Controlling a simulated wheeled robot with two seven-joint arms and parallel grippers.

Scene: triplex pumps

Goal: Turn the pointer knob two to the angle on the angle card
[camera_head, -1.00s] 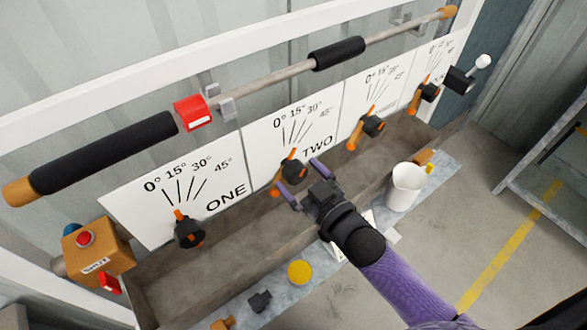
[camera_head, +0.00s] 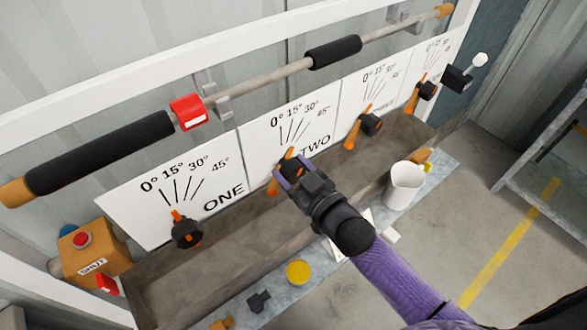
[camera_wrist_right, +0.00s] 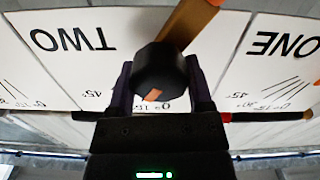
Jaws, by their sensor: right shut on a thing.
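Pointer knob two (camera_head: 290,154) is black and orange, on the white scale panel marked TWO (camera_head: 262,150). My right gripper (camera_head: 293,170) is at this knob and partly hides it. In the right wrist view my gripper (camera_wrist_right: 160,85) has one finger on each side of the black knob body (camera_wrist_right: 160,66), shut on it. The orange bar (camera_wrist_right: 190,22) sticks out beyond the knob there. In the head view the pointer tip leans up and slightly right; its exact angle is unclear. A white card (camera_head: 335,248) lies partly behind my right arm, its text unreadable. My left gripper is out of view.
Knob one (camera_head: 187,232) and two more knobs (camera_head: 369,124) (camera_head: 426,91) flank knob two. A long bar with black grips (camera_head: 105,153) runs above. A white pitcher (camera_head: 404,184), yellow disc (camera_head: 298,272) and small parts stand on the ledge below.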

